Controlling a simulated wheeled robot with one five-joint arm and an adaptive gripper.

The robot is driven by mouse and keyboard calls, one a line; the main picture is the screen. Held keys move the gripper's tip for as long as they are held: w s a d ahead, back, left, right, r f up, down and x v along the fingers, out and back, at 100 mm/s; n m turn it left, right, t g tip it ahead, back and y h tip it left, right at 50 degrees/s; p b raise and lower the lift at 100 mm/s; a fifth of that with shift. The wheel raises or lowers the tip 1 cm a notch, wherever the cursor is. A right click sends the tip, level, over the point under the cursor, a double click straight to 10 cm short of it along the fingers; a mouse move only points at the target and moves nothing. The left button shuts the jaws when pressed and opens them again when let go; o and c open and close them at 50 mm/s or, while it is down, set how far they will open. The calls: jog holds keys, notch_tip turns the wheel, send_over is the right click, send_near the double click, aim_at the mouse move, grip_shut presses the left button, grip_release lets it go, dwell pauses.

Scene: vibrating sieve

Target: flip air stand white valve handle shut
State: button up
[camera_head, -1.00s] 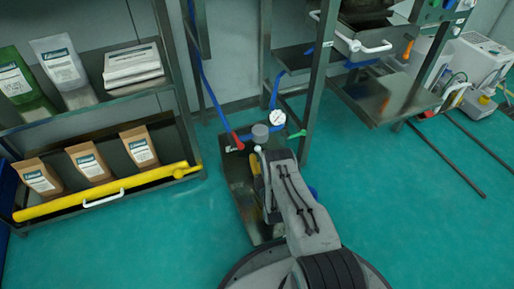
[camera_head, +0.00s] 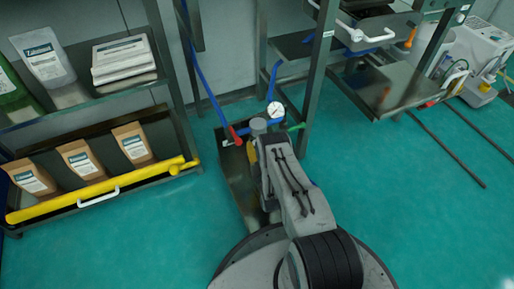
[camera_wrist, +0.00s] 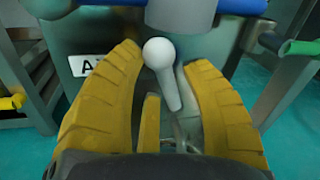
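The white valve handle (camera_wrist: 167,75) shows in the wrist view as a round-knobbed lever below a grey cylinder, tilted with its knob up and to the left. My gripper (camera_wrist: 162,62) has two ribbed yellow fingers, spread apart on either side of the handle, with a visible gap to each. In the head view my gripper (camera_head: 252,152) is at the air stand (camera_head: 238,180), just below its grey cylinder (camera_head: 259,126). My arm hides the white handle there.
A red handle (camera_head: 235,137) is left of the grey cylinder and a green handle (camera_head: 297,127) is right. A gauge (camera_head: 275,109) sits above blue piping. A shelf with a yellow rail (camera_head: 100,196) stands left; a metal rack post (camera_head: 316,85) stands close right.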

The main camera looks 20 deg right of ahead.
grip_shut()
